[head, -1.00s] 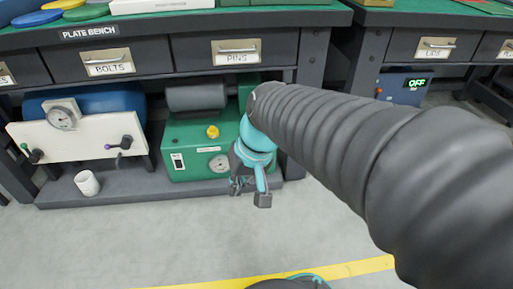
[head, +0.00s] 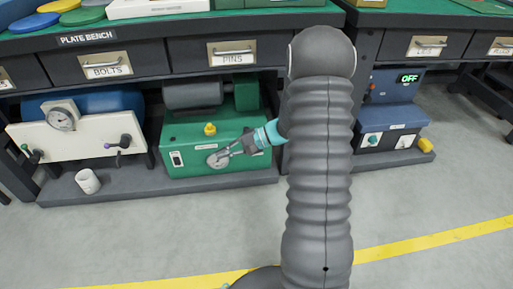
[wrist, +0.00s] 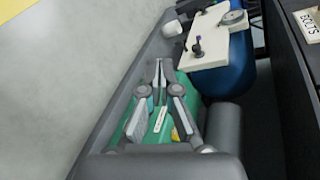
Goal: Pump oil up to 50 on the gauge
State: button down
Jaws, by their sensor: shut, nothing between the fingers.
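A green oil unit (head: 240,130) stands on the low shelf under the bench, with a grey motor (head: 192,95) on top, a yellow knob (head: 210,129) and a small rocker switch (head: 177,158). Its round gauge is mostly hidden behind my fingers and I cannot read it. My gripper (head: 222,157) is shut and empty, pointing left in front of the unit's face. The wrist view shows its fingers (wrist: 158,66) together over the green unit (wrist: 190,88). Left of it, a white panel (head: 90,142) carries another round gauge (head: 62,119), its needle too small to read.
The panel has a purple-tipped lever (head: 125,142) and a green-tipped one (head: 32,154); a blue tank (head: 110,102) lies behind. A white cup (head: 88,181) stands on the shelf. At right, a blue box (head: 398,88) reads OFF. The floor in front is clear.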

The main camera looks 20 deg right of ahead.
jog(key=w+d+f+m+t+h+p, duration=0.1)
jog(key=w+d+f+m+t+h, duration=0.1)
jog(key=d+f+m+t, duration=0.3)
jog(key=w+d+f+m+t+h+p, duration=0.2)
jog(key=d+f+m+t, duration=0.3)
jog(key=d+f, duration=0.6)
notch_tip(320, 180, down, 6)
jog(key=shift+w+d+f+m+t, duration=0.25)
jog(key=shift+w+d+m+t, duration=0.05)
jog(key=shift+w+d+m, duration=0.1)
jog(key=w+d+b, duration=0.2)
jog(key=w+b, duration=0.1)
jog(key=w, duration=0.5)
jog(key=shift+w+d+b, duration=0.15)
jog(key=shift+w+b, duration=0.05)
jog(key=shift+b, duration=0.1)
jog(key=shift+w+d+b, duration=0.1)
jog(key=shift+w+b, duration=0.1)
jog(key=shift+b, duration=0.2)
